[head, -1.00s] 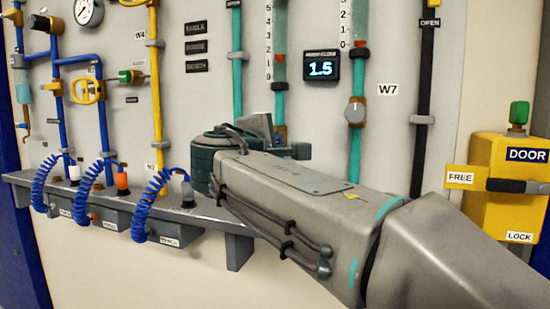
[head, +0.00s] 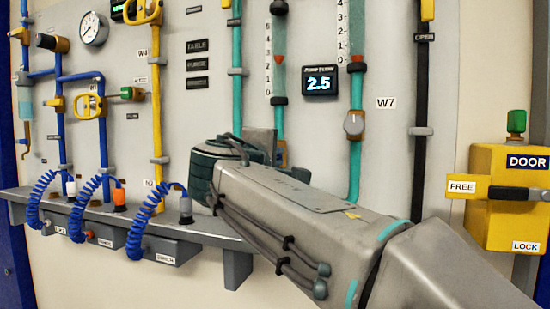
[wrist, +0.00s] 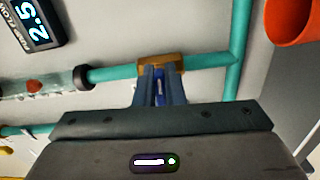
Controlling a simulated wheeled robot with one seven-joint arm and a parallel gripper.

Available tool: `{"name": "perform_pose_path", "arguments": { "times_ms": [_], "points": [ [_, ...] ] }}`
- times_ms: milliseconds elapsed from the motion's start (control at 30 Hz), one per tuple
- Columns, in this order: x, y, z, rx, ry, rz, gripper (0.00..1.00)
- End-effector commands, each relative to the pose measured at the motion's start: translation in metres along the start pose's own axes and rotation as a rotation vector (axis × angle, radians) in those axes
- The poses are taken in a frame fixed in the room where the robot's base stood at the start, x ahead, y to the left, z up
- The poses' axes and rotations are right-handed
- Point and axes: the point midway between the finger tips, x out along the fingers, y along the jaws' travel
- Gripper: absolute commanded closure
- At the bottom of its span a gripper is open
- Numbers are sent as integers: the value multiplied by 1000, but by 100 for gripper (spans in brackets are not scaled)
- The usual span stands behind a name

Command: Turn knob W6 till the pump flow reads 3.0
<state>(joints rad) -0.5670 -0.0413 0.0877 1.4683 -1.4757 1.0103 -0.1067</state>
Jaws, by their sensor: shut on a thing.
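The pump flow display (head: 320,82) reads 2.5 in the head view; it shows tilted at the top left of the wrist view (wrist: 31,23). My gripper (wrist: 159,92) is shut on the knob at the brass-coloured valve body (wrist: 160,64) on a teal pipe, which I take for knob W6. A narrow blue piece with a pale mark (wrist: 159,88) shows between the fingers; the rest of the knob is hidden. No W6 label can be read. In the head view my wrist hides the fingers, and a bit of the valve body (head: 282,151) shows past it.
Knob W7 (head: 354,124) is on the teal pipe to the right, by its label (head: 387,103). A grey shelf (head: 237,268) with coiled blue hoses runs below my arm. A yellow door lock box (head: 505,225) is at far right. An orange-red cup-like part (wrist: 288,18) is near my gripper.

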Motion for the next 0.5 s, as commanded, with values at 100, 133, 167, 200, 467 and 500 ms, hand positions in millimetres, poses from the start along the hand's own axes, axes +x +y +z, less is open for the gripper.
{"name": "perform_pose_path", "arguments": {
  "times_ms": [100, 133, 167, 200, 467, 500],
  "points": [
    [0, 0, -1, -1, 3, 0, 69],
    [0, 0, -1, -1, 2, 0, 69],
    [0, 0, -1, -1, 2, 0, 69],
    [0, 0, -1, -1, 2, 0, 69],
    [-5, 1, 0, 0, 2, 1, 69],
    [-9, 2, 0, 0, 2, 1, 69]
  ]
}}
